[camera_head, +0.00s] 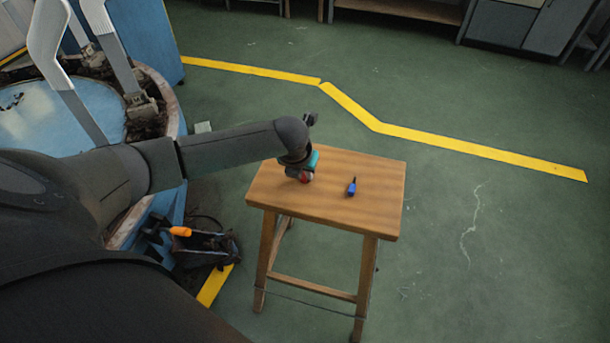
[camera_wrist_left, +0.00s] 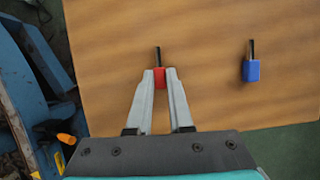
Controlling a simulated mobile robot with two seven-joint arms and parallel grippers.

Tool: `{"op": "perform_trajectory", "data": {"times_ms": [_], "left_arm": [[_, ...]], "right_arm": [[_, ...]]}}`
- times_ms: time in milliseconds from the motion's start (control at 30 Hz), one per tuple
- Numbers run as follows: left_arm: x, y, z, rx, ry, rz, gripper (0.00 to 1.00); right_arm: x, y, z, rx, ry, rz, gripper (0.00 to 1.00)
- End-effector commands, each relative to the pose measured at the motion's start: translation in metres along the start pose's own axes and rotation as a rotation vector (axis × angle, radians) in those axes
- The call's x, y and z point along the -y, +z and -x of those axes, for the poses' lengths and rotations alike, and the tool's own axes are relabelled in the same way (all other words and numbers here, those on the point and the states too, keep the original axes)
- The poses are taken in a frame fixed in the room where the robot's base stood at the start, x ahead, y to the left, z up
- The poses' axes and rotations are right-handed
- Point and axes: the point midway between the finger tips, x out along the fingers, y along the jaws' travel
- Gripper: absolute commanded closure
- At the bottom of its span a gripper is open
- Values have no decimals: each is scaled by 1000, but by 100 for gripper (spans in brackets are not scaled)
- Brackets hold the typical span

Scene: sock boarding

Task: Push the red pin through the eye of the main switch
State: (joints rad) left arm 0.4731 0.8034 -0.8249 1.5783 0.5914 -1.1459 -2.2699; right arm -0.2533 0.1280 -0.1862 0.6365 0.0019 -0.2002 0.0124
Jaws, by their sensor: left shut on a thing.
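The red pin, a red block with a thin dark shaft (camera_wrist_left: 159,76), is between the fingertips of my left gripper (camera_wrist_left: 160,84) in the left wrist view. The fingers are closed on its red part, and the dark shaft points away from the gripper. In the head view my left gripper (camera_head: 302,174) is low over the left part of the wooden stool (camera_head: 330,205), largely hidden by its own wrist. I cannot tell whether the pin touches the stool top. I cannot make out the main switch or its eye. My right gripper is not in view.
A blue pin (camera_head: 351,188) with a dark shaft stands on the stool, right of my gripper; it also shows in the wrist view (camera_wrist_left: 251,70). A round machine with a blue top (camera_head: 60,125) stands at left. An orange-handled item (camera_head: 180,231) is beside it. Floor right of the stool is clear.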

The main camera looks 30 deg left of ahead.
Motion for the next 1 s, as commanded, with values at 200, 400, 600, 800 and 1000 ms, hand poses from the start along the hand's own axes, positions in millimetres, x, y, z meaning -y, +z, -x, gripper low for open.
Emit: {"op": "perform_trajectory", "data": {"times_ms": [200, 400, 600, 800, 1000], "left_arm": [[0, 0, 0, 0, 0, 0, 100], [0, 0, 0, 0, 0, 0, 100], [0, 5, 9, 2, 0, 0, 100], [-1, 18, 41, 3, 1, 0, 100], [0, 42, 96, 6, -1, 0, 100]], "right_arm": [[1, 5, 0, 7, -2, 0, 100], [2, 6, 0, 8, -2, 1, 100], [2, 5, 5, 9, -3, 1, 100], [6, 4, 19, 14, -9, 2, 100], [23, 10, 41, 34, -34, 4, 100]]}}
